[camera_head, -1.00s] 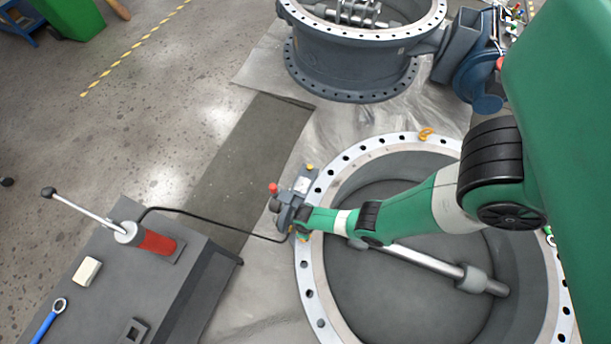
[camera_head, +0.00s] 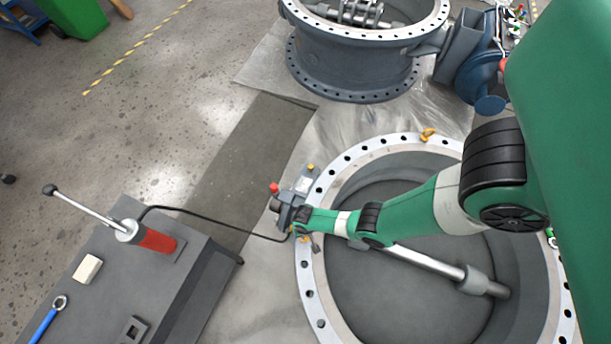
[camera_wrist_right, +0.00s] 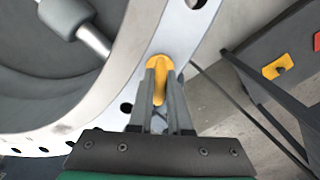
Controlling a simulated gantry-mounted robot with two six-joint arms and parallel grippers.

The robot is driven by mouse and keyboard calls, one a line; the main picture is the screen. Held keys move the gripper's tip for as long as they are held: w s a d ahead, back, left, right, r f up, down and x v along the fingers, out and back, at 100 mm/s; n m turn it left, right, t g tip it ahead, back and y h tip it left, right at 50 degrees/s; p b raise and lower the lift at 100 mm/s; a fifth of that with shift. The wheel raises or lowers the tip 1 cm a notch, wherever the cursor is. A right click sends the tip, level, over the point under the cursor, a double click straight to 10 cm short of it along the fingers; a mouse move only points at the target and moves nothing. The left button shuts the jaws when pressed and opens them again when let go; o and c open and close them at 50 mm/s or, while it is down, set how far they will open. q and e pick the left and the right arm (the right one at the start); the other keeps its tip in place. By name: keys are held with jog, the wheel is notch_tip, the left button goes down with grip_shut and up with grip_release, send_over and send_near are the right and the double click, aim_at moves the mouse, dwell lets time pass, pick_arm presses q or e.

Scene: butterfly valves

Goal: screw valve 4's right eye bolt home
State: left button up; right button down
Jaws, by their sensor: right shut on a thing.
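Valve 4 is taken to be the large open ring in front, with a pale drilled flange (camera_head: 312,292), in the head view. My right gripper (camera_head: 301,236) is at the flange's left side. In the right wrist view my right gripper (camera_wrist_right: 161,80) is shut on an orange eye bolt (camera_wrist_right: 157,63), which stands at the flange face (camera_wrist_right: 183,35). The fingers cover part of the bolt, and its thread is hidden. Another orange eye bolt (camera_head: 427,134) is on the flange's far side. My left gripper is not in view.
A grey unit with red and yellow caps (camera_head: 290,204) sits beside the flange, close to my right gripper. A black hose (camera_head: 215,220) runs to a hand pump (camera_head: 150,238) on the grey bench (camera_head: 195,300). Another valve (camera_head: 350,65) stands behind.

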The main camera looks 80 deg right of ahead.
jog(key=m, duration=0.4)
jog(key=shift+w+m, duration=0.1)
jog(key=shift+m, duration=0.3)
dwell(0.4)
jog(key=c, duration=0.8)
grip_release()
jog(key=shift+c, duration=0.2)
notch_tip(320, 180, up, 12)
jog(key=p, duration=1.1)
jog(key=shift+f, duration=0.2)
